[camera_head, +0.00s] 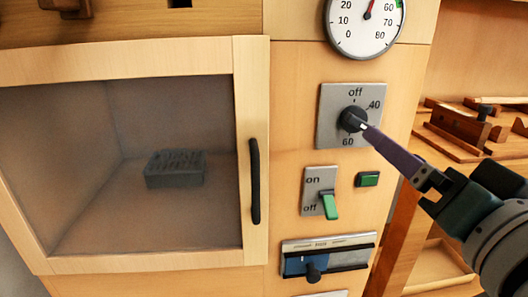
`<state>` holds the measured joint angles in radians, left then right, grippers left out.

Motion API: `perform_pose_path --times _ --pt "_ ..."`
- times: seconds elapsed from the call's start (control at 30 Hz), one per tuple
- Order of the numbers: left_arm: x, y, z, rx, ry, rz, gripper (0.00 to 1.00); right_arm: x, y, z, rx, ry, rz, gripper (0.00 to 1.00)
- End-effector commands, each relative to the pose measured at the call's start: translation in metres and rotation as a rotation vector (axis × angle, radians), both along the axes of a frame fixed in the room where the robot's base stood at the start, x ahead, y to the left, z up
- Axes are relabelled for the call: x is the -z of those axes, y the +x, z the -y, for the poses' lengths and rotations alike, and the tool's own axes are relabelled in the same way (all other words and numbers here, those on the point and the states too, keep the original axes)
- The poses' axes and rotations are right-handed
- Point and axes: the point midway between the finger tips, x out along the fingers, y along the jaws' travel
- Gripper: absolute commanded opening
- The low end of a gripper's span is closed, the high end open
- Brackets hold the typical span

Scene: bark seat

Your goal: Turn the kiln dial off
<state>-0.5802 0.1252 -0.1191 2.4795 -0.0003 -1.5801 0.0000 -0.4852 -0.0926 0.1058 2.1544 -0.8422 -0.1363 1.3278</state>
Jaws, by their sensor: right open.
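The kiln dial is a dark round knob (350,116) on a grey square plate (330,134) marked off at the top, 40 at the right and 60 at the bottom. A small pale mark shows at the knob's lower right, but I cannot tell for certain where the dial points. My right gripper (367,130) reaches in from the right, with its purple-grey fingers at the knob's lower right edge. It is open; the fingers overlap in this view, and whether they touch the knob is unclear. My left gripper is not in view.
Above the dial is a round gauge (352,28). Below are an on/off switch (329,204) with its green lever down, a green button (368,179) and a slider (314,270). A glass door with a black handle (255,182) is at left; wooden shelving (456,122) is at right.

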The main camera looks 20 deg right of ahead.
Motion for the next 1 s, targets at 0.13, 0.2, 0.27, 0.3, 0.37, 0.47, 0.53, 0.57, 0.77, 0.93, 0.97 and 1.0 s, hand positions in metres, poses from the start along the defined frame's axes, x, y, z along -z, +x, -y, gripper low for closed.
perform_pose_path --times 0.13,0.2,0.27,0.3,0.37,0.47,0.53,0.57,0.77,0.93,0.97,1.0 --pt "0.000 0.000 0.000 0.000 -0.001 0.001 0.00 0.000 0.010 0.001 -0.006 0.000 0.007 0.85" --pt "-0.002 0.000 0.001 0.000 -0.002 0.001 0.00 -0.001 0.020 0.004 -0.006 -0.002 0.008 0.85" --pt "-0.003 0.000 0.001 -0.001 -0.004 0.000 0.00 -0.002 0.031 0.007 -0.005 -0.002 0.009 0.85" --pt "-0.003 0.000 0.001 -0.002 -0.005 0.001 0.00 -0.002 0.039 0.008 -0.006 -0.003 0.008 0.85" --pt "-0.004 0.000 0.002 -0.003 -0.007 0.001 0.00 -0.002 0.050 0.011 -0.004 -0.003 0.008 0.85" --pt "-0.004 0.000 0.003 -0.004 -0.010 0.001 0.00 -0.001 0.068 0.015 -0.005 -0.003 0.007 0.85" --pt "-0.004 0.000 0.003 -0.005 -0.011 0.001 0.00 -0.001 0.078 0.018 -0.002 -0.001 0.006 0.85" --pt "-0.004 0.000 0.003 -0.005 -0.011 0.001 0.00 0.000 0.081 0.019 -0.004 -0.001 0.005 0.85" --pt "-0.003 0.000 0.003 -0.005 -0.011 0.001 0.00 0.000 0.096 0.022 -0.003 0.000 0.004 0.85" --pt "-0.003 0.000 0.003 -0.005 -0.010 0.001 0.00 0.001 0.097 0.023 -0.003 0.000 0.003 0.85" --pt "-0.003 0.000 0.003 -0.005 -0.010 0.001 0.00 0.001 0.097 0.023 -0.003 0.000 0.003 0.85" --pt "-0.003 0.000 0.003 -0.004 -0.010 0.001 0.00 0.001 0.097 0.023 -0.003 0.000 0.003 0.85"
